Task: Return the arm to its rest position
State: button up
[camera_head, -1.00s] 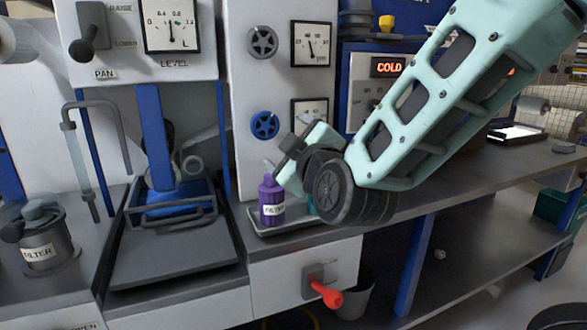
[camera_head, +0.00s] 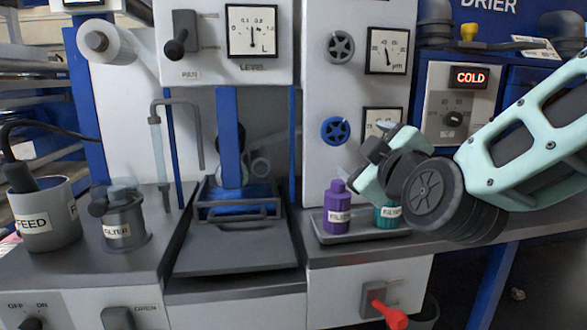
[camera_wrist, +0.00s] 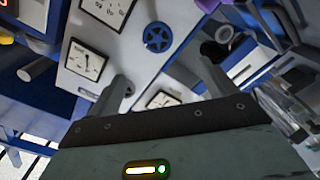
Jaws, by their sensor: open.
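My arm reaches in from the right in the head view, and my gripper (camera_head: 368,160) is at its end, above the small tray (camera_head: 345,236). The wrist view shows my gripper (camera_wrist: 165,82) with its two fingers spread apart and nothing between them. A purple filter bottle (camera_head: 338,212) stands on the tray, just left of and below the gripper. A teal filter bottle (camera_head: 388,216) stands beside it, its top hidden behind my arm.
A red-handled lever (camera_head: 388,313) juts from the counter front below the tray. A blue handwheel (camera_head: 336,130) and gauges are on the panel behind the gripper. The filter pot (camera_head: 124,226) and feed bucket (camera_head: 46,222) stand at the left.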

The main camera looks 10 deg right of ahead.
jog(key=s+a+f+g+y, duration=0.5)
jog(key=s+a+f+g, duration=0.5)
jog(key=f, duration=0.4)
jog(key=s+d+f+m+g+h, duration=0.15)
jog(key=s+f+g, duration=0.25)
jog(key=s, duration=0.4)
jog(key=s+d+f+m+g+h, duration=0.1)
jog(key=s+d+f+g+h, duration=0.25)
jog(key=s, duration=0.35)
notch_tip(320, 180, up, 21)
jog(key=a+p, duration=0.1)
jog(key=p, duration=1.9)
jog(key=shift+f+y, duration=0.15)
jog(key=shift+y, duration=0.15)
